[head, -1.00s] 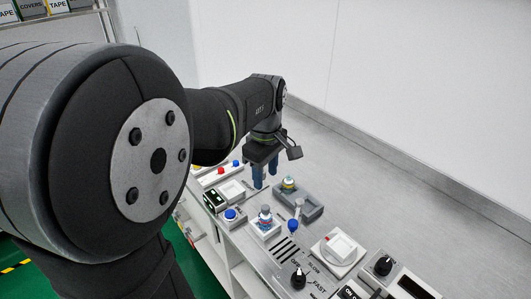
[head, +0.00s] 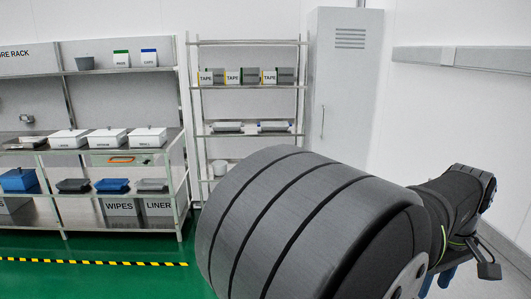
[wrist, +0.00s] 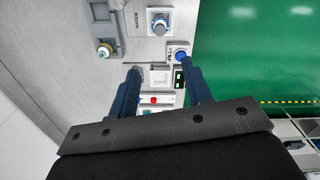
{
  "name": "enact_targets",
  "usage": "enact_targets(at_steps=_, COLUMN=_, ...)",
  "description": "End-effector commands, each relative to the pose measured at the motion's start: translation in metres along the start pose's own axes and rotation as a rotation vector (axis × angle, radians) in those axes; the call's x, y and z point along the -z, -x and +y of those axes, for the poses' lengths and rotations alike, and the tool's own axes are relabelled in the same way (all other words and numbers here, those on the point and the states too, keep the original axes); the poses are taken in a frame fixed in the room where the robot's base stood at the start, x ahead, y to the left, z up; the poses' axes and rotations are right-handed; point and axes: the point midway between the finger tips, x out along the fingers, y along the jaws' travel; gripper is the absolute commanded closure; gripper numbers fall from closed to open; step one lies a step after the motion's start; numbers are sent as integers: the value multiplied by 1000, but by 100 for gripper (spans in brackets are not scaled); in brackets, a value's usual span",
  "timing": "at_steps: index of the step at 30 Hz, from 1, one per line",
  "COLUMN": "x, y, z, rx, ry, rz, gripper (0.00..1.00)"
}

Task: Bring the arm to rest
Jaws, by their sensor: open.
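My gripper shows at the right of the head view, where its blue fingers (head: 437,283) hang partly hidden behind my arm. In the wrist view my gripper (wrist: 161,68) is open, with its two dark blue fingers apart and nothing held between them. The fingers are over the end of a bench panel. Between and just beyond them are a blue button (wrist: 180,55) and a small white square (wrist: 160,76). The gap between the fingers and the panel is hard to judge.
In the wrist view, a vial (wrist: 104,50) sits in a grey holder and a red button (wrist: 153,100) lies between the fingers. Green floor (wrist: 250,55) is at right. The head view shows a shelf rack (head: 248,87), a tall cabinet (head: 340,90) and white lidded boxes (head: 108,138).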

Motion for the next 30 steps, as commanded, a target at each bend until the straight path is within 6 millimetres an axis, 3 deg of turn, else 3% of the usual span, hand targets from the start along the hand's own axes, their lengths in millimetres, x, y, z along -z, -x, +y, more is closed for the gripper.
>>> enact_targets(at_steps=18, x=0, y=-121, z=-1, rx=5, ry=0, rz=-2, gripper=55)
enact_targets(at_steps=24, x=0, y=-148, z=0, rx=2, ry=0, rz=-1, gripper=55)
enact_targets(at_steps=30, x=0, y=-159, z=0, rx=1, ry=0, rz=-1, gripper=55)
